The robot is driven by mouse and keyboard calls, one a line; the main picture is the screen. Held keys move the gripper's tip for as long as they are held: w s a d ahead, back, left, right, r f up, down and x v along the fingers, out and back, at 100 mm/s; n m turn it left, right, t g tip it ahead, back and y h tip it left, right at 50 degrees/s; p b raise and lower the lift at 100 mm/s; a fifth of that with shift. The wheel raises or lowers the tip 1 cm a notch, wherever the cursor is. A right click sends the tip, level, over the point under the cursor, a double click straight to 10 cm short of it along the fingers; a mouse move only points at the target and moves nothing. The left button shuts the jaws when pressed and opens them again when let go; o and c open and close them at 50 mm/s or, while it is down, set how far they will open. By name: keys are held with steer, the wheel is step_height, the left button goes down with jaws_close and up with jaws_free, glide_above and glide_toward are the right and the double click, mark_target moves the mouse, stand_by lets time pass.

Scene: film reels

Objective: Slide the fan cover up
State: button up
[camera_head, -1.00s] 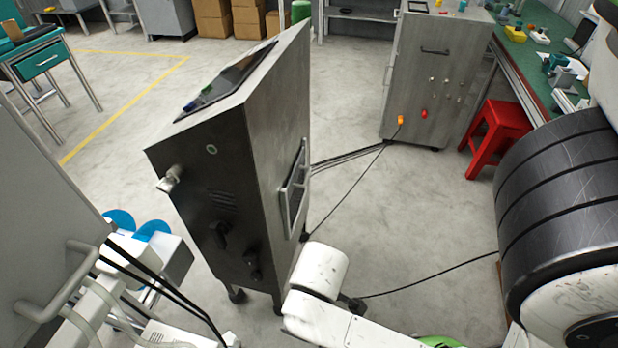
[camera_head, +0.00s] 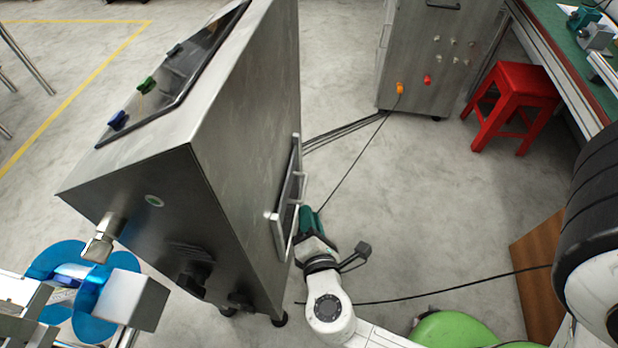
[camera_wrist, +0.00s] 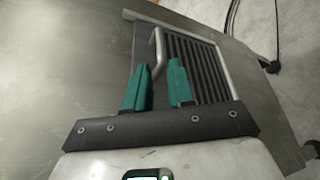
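The fan cover (camera_head: 290,190) is on the right side of a tall metal cabinet (camera_head: 235,130). In the wrist view it shows as a dark slatted panel (camera_wrist: 200,68) in a light metal frame. A bent light-metal handle (camera_wrist: 157,50) stands out from it. My gripper (camera_head: 308,217), with green fingers, is beside the cover's lower part in the head view. In the wrist view my gripper (camera_wrist: 158,70) is open, its fingers apart and pointing toward the cover. The handle's near end lies between the fingertips; I cannot tell whether they touch it.
Cables (camera_head: 350,170) run across the floor behind the cabinet. A red stool (camera_head: 510,100) and a green-topped bench (camera_head: 565,50) stand at the right. Blue reels (camera_head: 100,295) are at the lower left. A second metal cabinet (camera_head: 435,60) stands behind. The floor between is mostly clear.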

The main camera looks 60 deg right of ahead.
mark_target(304, 186)
steer(key=x, duration=1)
steer(key=shift+w+d, duration=0.1)
steer(key=shift+c, duration=0.5)
jaws_close()
